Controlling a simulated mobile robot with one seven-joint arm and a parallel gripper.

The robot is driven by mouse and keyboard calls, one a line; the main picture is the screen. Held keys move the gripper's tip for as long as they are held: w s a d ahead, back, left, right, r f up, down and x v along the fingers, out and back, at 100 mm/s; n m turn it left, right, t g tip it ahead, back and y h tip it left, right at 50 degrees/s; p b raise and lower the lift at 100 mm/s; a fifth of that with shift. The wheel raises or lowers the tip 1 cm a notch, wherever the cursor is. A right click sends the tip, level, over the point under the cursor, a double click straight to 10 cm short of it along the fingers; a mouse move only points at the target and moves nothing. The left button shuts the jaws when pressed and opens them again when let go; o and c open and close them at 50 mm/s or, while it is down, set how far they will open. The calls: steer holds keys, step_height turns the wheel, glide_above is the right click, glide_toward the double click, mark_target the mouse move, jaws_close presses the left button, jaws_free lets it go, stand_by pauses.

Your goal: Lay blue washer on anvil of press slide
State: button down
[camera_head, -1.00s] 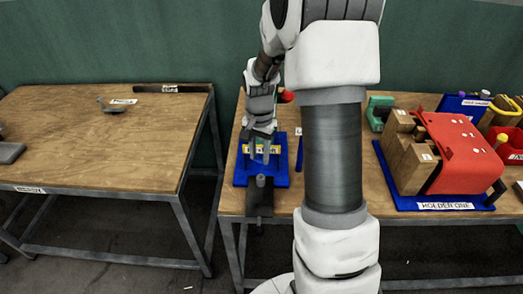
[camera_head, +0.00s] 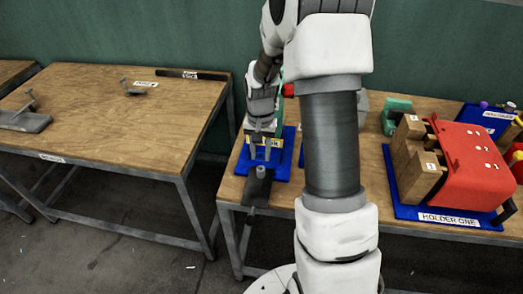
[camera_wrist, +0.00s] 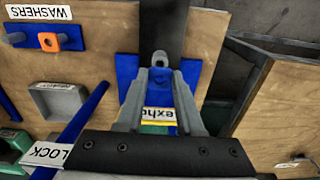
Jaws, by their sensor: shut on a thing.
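My gripper (camera_head: 261,152) points down over the press's blue base plate (camera_head: 285,165), its fingers close together. In the wrist view the fingers (camera_wrist: 158,75) converge above the same blue base (camera_wrist: 190,72). I cannot make out the blue washer clearly; what the fingers hold is mostly hidden between them and against the blue base. The dark press slide (camera_head: 256,190) sticks out towards the table's front edge, with a grey round post or anvil (camera_head: 261,171) on it just in front of the fingertips. The slide also shows in the wrist view (camera_wrist: 162,25).
An orange washer (camera_wrist: 48,41) sits on a blue bar by the WASHERS label (camera_wrist: 39,13). A grey tray (camera_wrist: 62,101) lies near it. A red holder (camera_head: 467,155) with wooden blocks stands right. Another table (camera_head: 110,110) is left, across a floor gap.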

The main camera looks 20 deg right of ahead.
steer(key=shift+f, duration=0.15)
stand_by(0.4)
steer(key=shift+f+b, duration=1.95)
steer(key=shift+f, duration=0.3)
steer(key=shift+f, duration=0.1)
stand_by(0.4)
steer(key=shift+c, duration=2.3)
jaws_free()
step_height(320, 180, up, 17)
steer(key=s+a+r+n+t, duration=0.2)
steer(key=s+a, duration=0.1)
steer(key=s, duration=0.4)
steer(key=s+a+r+n+t, duration=0.1)
steer(key=s+a+r+n, duration=0.1)
steer(key=s, duration=0.5)
steer(key=s+a+r+n+t, duration=0.2)
steer(key=s+a+r, duration=0.2)
steer(key=s, duration=0.3)
steer(key=shift+r+n+t+p, duration=0.25)
steer(key=shift+n+t+p, duration=0.05)
steer(key=shift+n, duration=0.1)
